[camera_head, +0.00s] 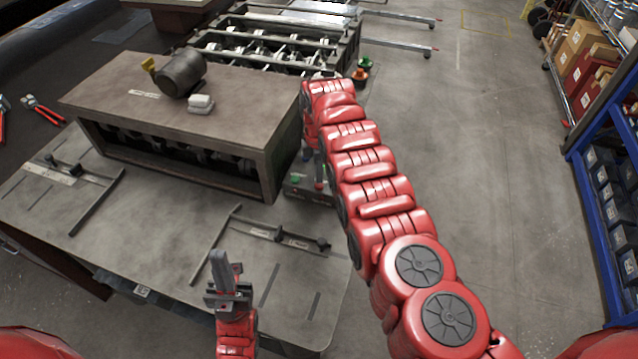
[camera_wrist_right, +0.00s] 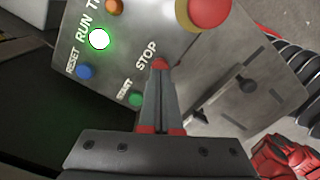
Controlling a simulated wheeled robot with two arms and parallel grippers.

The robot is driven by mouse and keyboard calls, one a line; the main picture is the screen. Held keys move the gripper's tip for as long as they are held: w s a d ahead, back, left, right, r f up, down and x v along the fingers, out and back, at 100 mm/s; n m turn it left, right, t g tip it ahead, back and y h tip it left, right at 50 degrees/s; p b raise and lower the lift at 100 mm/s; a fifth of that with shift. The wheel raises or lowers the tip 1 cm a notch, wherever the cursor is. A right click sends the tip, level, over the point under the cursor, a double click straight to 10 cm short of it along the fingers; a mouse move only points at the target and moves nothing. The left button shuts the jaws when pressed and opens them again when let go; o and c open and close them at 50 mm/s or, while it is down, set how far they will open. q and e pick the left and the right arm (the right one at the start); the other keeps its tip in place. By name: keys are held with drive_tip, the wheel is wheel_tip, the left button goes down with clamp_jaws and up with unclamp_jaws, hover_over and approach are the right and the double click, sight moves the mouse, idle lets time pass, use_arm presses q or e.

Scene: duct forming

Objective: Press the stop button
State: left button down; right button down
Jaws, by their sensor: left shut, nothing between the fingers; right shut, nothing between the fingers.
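In the right wrist view, a grey control panel (camera_wrist_right: 185,70) carries the label STOP. A small red button (camera_wrist_right: 160,63) sits just below that label, largely covered by the fingertips. My right gripper (camera_wrist_right: 160,70) is shut and empty, its tips at this button; whether they touch it I cannot tell. The RUN light (camera_wrist_right: 99,39) glows white with a green ring. In the head view my right arm reaches along the machine's right side and its gripper is hidden. My left gripper (camera_head: 219,256) is shut and empty above the table's front.
A large red mushroom button (camera_wrist_right: 205,10), a blue RESET button (camera_wrist_right: 86,72), a green START button (camera_wrist_right: 135,99) and an orange button (camera_wrist_right: 115,6) surround the fingers. A box-shaped machine (camera_head: 180,110) stands on the table (camera_head: 150,230). Open floor (camera_head: 490,180) lies right.

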drive_tip(key=shift+f+b, duration=0.85)
drive_tip(key=shift+f, duration=0.2)
drive_tip(key=shift+r, duration=0.15)
wheel_tip(320, 180, up, 3)
drive_tip(key=p, duration=0.3)
wheel_tip(320, 180, up, 2)
drive_tip(key=shift+p, duration=0.85)
drive_tip(key=shift+r+p, duration=0.35)
drive_tip(key=shift+r, duration=0.6)
drive_tip(key=shift+f, duration=0.1)
